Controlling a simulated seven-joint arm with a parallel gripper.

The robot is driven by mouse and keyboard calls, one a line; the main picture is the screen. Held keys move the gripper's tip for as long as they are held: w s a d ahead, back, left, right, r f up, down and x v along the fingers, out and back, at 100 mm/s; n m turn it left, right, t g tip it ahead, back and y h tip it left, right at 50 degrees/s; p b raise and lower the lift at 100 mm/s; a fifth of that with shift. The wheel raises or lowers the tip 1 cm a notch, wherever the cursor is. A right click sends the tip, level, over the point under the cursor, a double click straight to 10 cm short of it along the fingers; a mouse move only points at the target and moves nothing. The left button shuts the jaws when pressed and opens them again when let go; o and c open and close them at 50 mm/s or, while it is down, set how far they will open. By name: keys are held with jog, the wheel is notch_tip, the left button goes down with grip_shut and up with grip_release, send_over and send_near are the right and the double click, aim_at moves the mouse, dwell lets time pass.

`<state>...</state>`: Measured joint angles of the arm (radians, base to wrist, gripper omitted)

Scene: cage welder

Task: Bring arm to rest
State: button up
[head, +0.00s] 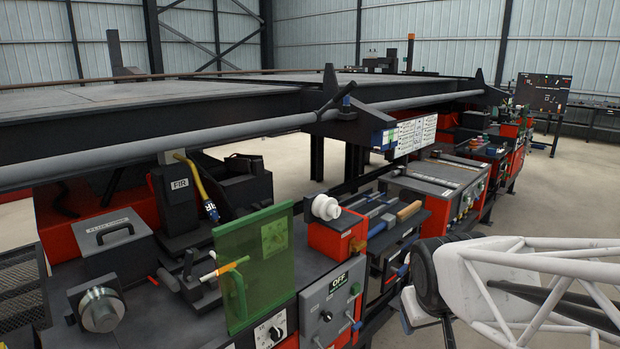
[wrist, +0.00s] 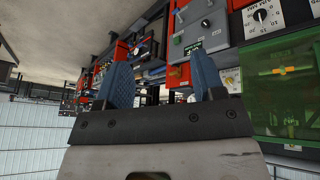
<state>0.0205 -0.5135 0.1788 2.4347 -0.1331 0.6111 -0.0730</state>
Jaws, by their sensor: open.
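My gripper (wrist: 163,78) shows in the wrist view, where the picture is turned over. Its two blue ridged fingers stand wide apart, and nothing is held between them. Beyond the fingers are the red and grey bench units, with the green see-through screen (wrist: 285,98) to their right. My white arm link (head: 505,268) fills the lower right of the head view. I cannot clearly make out the fingers in that view.
A long dark table (head: 110,112) with a grey pipe (head: 180,140) along its edge crosses the head view. Below it are a green screen (head: 255,265), a red unit with a white spool (head: 325,207), and a grey OFF panel (head: 333,300). Open floor (head: 570,200) lies to the right.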

jog(key=s+a+r+m+g+y, duration=0.1)
jog(key=s+r+g, duration=0.1)
jog(key=s, duration=0.9)
jog(key=shift+a+m, duration=0.4)
